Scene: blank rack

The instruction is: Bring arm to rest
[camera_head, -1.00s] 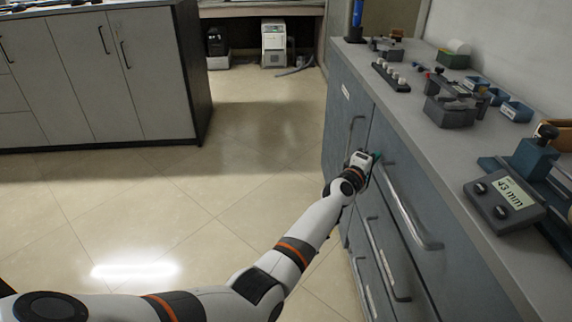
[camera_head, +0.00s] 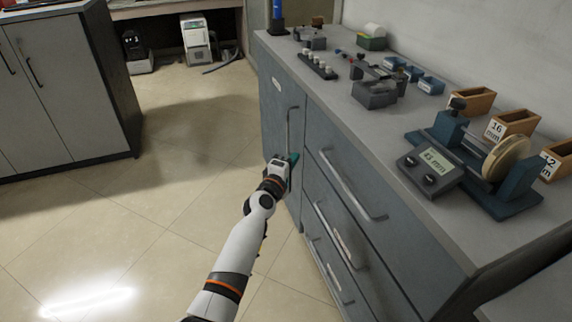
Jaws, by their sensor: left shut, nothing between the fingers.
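My left arm reaches from the bottom of the head view up to the front of the grey-blue cabinet (camera_head: 395,260). My left gripper (camera_head: 290,163) is at the cabinet front, close to the long vertical handle (camera_head: 289,128) of the cabinet door (camera_head: 275,120). It is shut with nothing held. Its fingertips are small and partly hidden, so I cannot tell whether they touch the handle or door. The door looks closed. My right gripper is not in view.
Drawers with bar handles (camera_head: 345,190) are right of the gripper. On the worktop stand a gauge reading in mm (camera_head: 435,160), wooden boxes (camera_head: 514,122), blue bins (camera_head: 431,85) and a peg rack (camera_head: 318,67). Open tiled floor (camera_head: 170,230) lies left, before another cabinet (camera_head: 60,80).

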